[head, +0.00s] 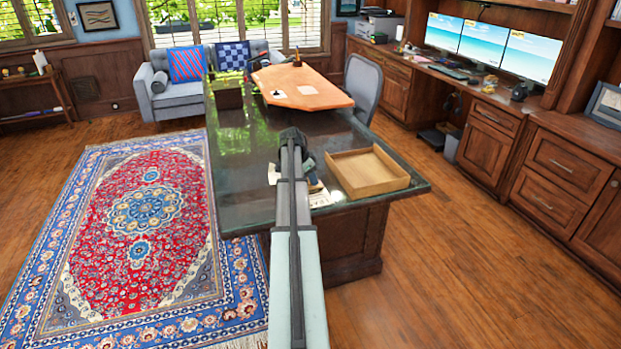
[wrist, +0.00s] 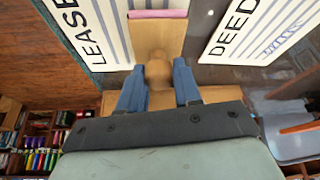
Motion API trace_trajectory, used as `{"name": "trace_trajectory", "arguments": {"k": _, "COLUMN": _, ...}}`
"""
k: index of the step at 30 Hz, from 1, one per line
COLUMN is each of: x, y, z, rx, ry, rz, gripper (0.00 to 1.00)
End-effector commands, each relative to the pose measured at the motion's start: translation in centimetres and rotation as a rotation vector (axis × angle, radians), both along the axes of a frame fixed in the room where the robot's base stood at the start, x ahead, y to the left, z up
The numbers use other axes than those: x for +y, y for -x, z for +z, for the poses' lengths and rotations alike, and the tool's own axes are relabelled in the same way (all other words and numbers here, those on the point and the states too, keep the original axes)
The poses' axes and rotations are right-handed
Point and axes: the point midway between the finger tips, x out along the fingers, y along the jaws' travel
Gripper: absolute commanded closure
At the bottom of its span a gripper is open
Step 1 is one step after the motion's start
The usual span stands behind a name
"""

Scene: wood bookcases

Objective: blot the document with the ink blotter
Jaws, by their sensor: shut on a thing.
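The ink blotter (wrist: 158,32) is a light wood block with a round knob and a pink strip along its far edge, seen in the wrist view. My gripper (wrist: 158,78) is shut on its knob, one blue finger on each side. A white DEED document (wrist: 262,28) with blue handwriting lies to the right of the blotter. A white LEASE document (wrist: 97,35) lies to the left, close beside it. I cannot tell whether the blotter touches the desk. In the head view my arm hides the fingers and blotter; part of a paper (head: 318,199) shows beside it.
The dark, glossy desk (head: 245,190) carries an empty, shallow wooden tray (head: 372,187) right of my arm. A dark box (head: 228,97) and a light wooden board (head: 290,82) stand farther back. The desk's left side is mostly clear.

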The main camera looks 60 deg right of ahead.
Motion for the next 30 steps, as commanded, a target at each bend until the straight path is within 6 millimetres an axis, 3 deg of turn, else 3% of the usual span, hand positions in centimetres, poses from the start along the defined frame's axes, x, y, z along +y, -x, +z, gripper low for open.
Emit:
{"name": "trace_trajectory", "arguments": {"k": 11, "x": 0.0, "y": 0.0, "z": 0.1, "rx": -0.001, "ry": -0.001, "rz": 0.0, "gripper": 1.0}}
{"name": "trace_trajectory", "arguments": {"k": 30, "x": 0.0, "y": 0.0, "z": 3.0, "rx": 0.0, "ry": 0.0, "rz": 0.0, "gripper": 1.0}}
